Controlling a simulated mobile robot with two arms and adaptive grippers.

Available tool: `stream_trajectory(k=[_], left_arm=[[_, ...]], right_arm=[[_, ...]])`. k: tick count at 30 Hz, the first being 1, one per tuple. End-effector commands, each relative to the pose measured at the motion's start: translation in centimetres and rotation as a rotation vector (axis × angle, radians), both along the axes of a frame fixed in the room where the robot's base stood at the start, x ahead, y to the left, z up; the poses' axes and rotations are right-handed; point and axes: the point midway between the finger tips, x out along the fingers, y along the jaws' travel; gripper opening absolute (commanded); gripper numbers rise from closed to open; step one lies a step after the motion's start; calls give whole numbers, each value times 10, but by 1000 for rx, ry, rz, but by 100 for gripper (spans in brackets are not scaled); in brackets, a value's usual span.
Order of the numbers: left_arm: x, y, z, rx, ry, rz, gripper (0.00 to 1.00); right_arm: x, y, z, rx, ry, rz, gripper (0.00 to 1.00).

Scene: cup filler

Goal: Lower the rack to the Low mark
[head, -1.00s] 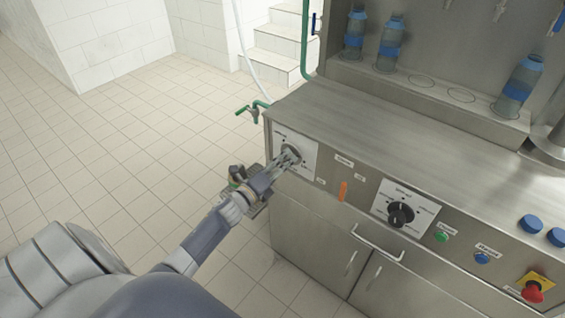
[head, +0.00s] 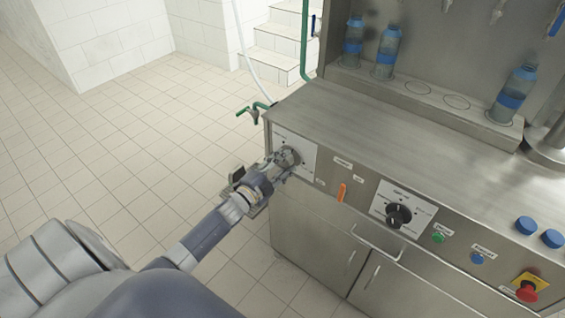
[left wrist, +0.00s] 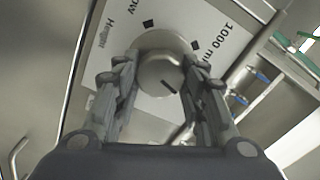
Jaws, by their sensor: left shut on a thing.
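A round grey knob (left wrist: 160,72) sits on a white plate (left wrist: 112,62) marked "Height", "1000 ml" and a word ending in "ow". My left gripper (left wrist: 158,80) is shut on this knob, one finger on each side. A dark line on the knob's face points toward the lower right in the left wrist view. In the head view my left gripper (head: 286,160) covers most of the knob, at the left end of the front panel. The ledge (head: 430,112) at the back, which may be the rack, carries blue-banded bottles (head: 388,52). My right gripper is not in view.
Right of the plate on the panel are an orange switch (head: 342,192), a black dial (head: 398,215), a green button (head: 438,238) and a red emergency button (head: 527,291). A green tap (head: 255,108) juts out at the left corner. The floor at left is clear.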

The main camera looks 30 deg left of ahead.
Motion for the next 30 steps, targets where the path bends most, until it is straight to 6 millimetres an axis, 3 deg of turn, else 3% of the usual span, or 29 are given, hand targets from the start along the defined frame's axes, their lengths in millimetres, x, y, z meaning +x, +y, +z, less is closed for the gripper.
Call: stream_trajectory(k=[30], left_arm=[[0,2,2,-961,75,0,15]], right_arm=[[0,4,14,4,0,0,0]])
